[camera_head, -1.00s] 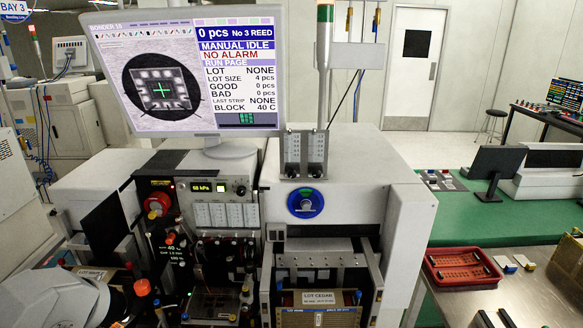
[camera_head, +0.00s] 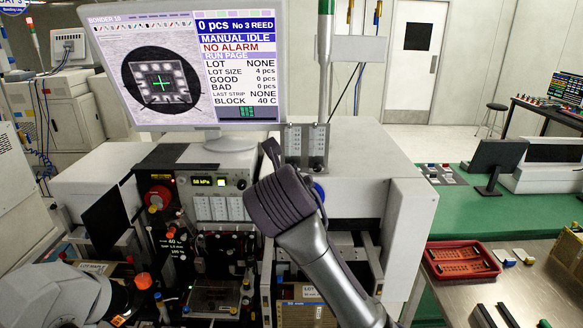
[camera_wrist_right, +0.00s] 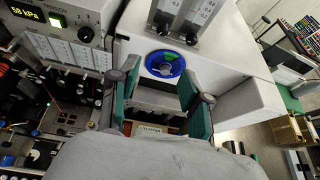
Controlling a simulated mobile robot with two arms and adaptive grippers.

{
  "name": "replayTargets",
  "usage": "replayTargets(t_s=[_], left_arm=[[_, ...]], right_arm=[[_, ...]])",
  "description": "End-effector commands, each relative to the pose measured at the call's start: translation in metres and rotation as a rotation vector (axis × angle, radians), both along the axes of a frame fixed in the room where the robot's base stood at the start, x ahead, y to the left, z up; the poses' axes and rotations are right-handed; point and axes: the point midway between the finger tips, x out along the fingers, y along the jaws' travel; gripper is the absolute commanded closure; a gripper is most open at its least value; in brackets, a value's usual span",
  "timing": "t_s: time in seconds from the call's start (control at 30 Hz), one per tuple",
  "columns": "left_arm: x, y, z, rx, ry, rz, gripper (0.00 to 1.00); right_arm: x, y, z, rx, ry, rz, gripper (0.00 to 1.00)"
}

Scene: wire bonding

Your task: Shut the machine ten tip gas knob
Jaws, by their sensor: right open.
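Two flow meters with clear scales stand behind the blue disc: the left one (camera_head: 293,148) and the right one (camera_head: 318,147). In the right wrist view their dark knobs show at the bottom, a left knob (camera_wrist_right: 161,29) and a right knob (camera_wrist_right: 192,39). I cannot read which is tip gas. My right gripper (camera_head: 273,155) is in front of the meters, its tips near their left side. In the wrist view my right gripper (camera_wrist_right: 157,78) is open and empty, its fingers on either side of the blue disc, apart from the knobs. My left gripper is out of view.
The blue disc (camera_wrist_right: 165,64) is on the machine front. A monitor (camera_head: 185,70) stands behind and left. A pressure panel (camera_head: 210,182) with a black dial is left of my gripper. A red tray (camera_head: 460,260) lies farther right.

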Motion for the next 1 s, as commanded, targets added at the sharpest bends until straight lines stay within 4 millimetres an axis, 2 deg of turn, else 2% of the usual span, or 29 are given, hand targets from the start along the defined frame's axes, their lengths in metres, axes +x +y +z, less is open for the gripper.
replayTargets(t_s=[0.03, 0.07, 0.2, 0.37, 0.7, 0.83, 1.0], left_arm=[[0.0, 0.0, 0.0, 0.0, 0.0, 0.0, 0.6], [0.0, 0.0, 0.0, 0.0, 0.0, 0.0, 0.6], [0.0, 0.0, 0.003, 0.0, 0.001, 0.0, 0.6], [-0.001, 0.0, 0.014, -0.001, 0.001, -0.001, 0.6], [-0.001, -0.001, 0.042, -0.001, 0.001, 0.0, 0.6], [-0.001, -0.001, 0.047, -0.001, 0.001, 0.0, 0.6], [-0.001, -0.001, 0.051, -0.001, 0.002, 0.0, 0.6]], right_arm=[[0.001, 0.004, 0.012, -0.055, -0.019, 0.018, 0.53], [0.002, 0.005, 0.016, -0.08, -0.024, 0.026, 0.53], [0.008, 0.007, 0.022, -0.123, -0.034, 0.039, 0.53], [0.03, 0.004, 0.013, -0.12, -0.028, 0.036, 0.53], [0.097, 0.0, -0.014, -0.119, -0.028, 0.036, 0.53], [0.115, -0.001, -0.021, -0.118, -0.031, 0.038, 0.53], [0.127, -0.001, -0.028, -0.116, -0.033, 0.039, 0.53]])
